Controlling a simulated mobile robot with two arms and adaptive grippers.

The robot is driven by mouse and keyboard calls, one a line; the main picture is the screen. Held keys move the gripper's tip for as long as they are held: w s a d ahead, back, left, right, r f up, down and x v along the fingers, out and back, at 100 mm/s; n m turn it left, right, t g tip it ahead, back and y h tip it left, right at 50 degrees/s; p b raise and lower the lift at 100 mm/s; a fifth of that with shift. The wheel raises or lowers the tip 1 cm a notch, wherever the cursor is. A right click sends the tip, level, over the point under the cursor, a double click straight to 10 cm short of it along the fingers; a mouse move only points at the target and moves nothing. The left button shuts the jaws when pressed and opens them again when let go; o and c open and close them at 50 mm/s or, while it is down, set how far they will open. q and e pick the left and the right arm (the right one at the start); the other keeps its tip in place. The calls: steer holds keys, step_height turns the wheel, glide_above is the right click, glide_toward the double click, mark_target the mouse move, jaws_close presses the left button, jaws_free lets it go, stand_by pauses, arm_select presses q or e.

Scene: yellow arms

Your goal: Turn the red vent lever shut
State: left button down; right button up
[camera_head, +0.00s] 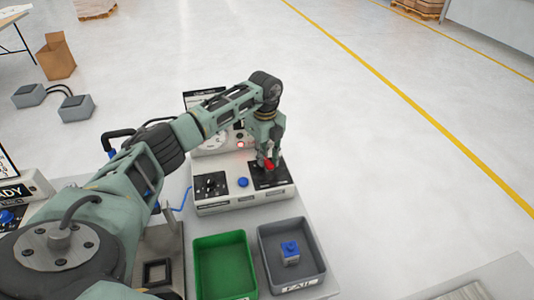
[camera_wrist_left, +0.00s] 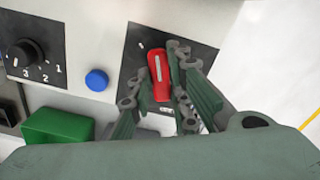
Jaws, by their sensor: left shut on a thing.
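The red vent lever (camera_head: 269,164) sits on a black plate at the right of the white control box (camera_head: 240,202). In the left wrist view the red lever (camera_wrist_left: 155,66) has a pale stripe along it and stands nearly upright in the picture, tilted slightly. My left gripper (camera_head: 266,156) reaches down over it from above. In the left wrist view the fingers of my left gripper (camera_wrist_left: 160,88) lie on both sides of the lever and are shut on it. The fingers hide part of the plate's markings. My right gripper is not in view.
A blue button (camera_head: 243,182) and a black numbered knob (camera_head: 210,185) are left of the lever. A green bin (camera_head: 225,234) and a grey FAIL bin (camera_head: 266,228), holding a blue-topped part (camera_head: 290,253), stand in front. Open floor lies to the right.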

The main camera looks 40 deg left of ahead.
arm_select(q)
steer(key=shift+s+a+r+n+p, duration=0.1)
steer(key=shift+s+n+p, duration=0.2)
steer(key=shift+n, duration=0.75)
steer(key=shift+s+n+p, duration=0.1)
steer(key=shift+n+p, duration=0.25)
steer(key=shift+n, duration=0.7)
steer(key=c, duration=1.6)
jaws_free()
steer(key=shift+c, duration=0.2)
step_height(320, 180, up, 12)
